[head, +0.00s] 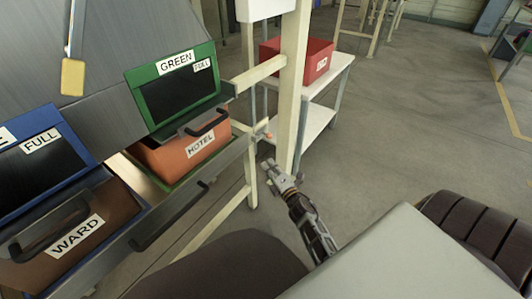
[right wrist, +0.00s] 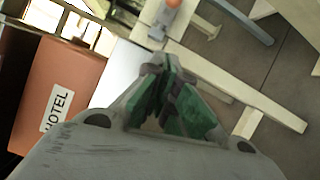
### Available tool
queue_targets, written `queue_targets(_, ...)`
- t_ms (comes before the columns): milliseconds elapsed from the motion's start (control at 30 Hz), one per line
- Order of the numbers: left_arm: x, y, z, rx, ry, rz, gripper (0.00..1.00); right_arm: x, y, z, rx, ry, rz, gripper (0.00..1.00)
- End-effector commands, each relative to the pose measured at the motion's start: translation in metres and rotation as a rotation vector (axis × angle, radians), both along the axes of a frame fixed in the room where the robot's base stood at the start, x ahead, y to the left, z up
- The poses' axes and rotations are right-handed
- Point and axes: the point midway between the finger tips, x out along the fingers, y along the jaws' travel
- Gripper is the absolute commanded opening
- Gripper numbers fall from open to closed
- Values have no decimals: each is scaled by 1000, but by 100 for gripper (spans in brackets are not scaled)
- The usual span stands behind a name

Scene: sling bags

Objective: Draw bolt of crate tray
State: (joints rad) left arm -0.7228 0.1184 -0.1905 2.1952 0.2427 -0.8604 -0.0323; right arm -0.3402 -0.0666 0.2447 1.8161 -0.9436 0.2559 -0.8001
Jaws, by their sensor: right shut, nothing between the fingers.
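The crate tray (head: 222,171) is a long grey metal front with a dark bar handle (head: 170,216), running below the crates in the head view. At its right end is a small bolt with an orange knob (head: 267,135), beside a cream post. The knob also shows at the top edge of the right wrist view (right wrist: 173,4). My right gripper (head: 269,165) is shut and empty, a little below the bolt and apart from it. Its green-padded fingers (right wrist: 165,78) point toward the knob in the wrist view. My left gripper is not in view.
An orange HOTEL crate (head: 180,153) and a brown WARD crate (head: 98,238) sit at the tray. Green (head: 150,72) and blue (head: 48,122) labelled frames stand above. A cream post (head: 291,90) rises close to my right gripper. A red bin (head: 297,48) stands on a white cart behind.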

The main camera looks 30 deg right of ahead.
Motion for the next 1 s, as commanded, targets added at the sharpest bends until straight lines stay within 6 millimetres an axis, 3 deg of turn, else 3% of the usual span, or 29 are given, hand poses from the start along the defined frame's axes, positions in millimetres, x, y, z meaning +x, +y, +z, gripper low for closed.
queue_targets(267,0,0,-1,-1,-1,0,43,13,0,0,1,-1,1,0)
queue_targets(1000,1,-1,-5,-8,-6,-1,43,76,-3,4,0,-1,0,0)
